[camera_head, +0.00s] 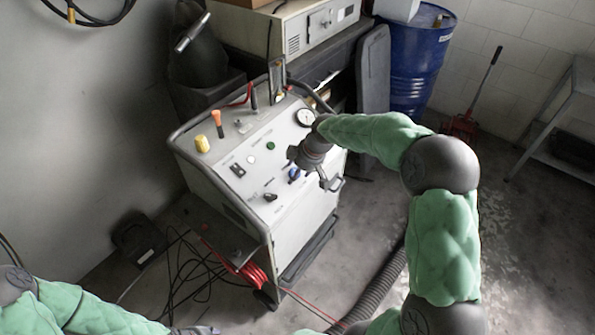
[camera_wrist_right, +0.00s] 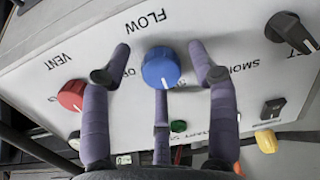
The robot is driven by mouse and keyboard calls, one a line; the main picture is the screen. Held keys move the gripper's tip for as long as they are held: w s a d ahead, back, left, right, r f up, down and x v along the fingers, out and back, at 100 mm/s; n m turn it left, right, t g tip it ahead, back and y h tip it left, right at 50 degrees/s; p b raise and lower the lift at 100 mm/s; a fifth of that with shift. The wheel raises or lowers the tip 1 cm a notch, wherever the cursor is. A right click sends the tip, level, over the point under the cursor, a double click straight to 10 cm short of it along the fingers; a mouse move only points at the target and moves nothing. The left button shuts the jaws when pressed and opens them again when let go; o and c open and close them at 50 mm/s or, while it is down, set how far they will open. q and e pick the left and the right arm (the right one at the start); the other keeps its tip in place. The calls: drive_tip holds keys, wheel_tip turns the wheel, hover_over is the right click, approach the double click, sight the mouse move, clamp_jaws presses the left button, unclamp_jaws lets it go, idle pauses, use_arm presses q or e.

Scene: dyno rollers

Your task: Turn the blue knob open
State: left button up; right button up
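The blue knob (camera_head: 294,174) is on the sloped white panel of the machine. In the right wrist view the blue knob (camera_wrist_right: 161,68) sits under the label FLOW, with its white mark near the lower edge and the word OFF partly visible at its left. My right gripper (camera_head: 308,168) is over the panel by the knob. In its wrist view the gripper (camera_wrist_right: 160,55) is open, with a finger apart from the knob on each side and a third finger below it. Contact does not show. My left gripper (camera_head: 195,330) is mostly cut off at the bottom edge.
Near the knob are a red knob (camera_wrist_right: 72,95) labelled VENT, a black knob (camera_wrist_right: 291,32), a green button (camera_wrist_right: 179,126) and a yellow knob (camera_wrist_right: 266,141). A gauge (camera_head: 305,117) is on the panel. A blue barrel (camera_head: 415,65) stands behind; a hose (camera_head: 378,290) lies on the floor.

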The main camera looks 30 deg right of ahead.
drive_tip(key=c, duration=1.1)
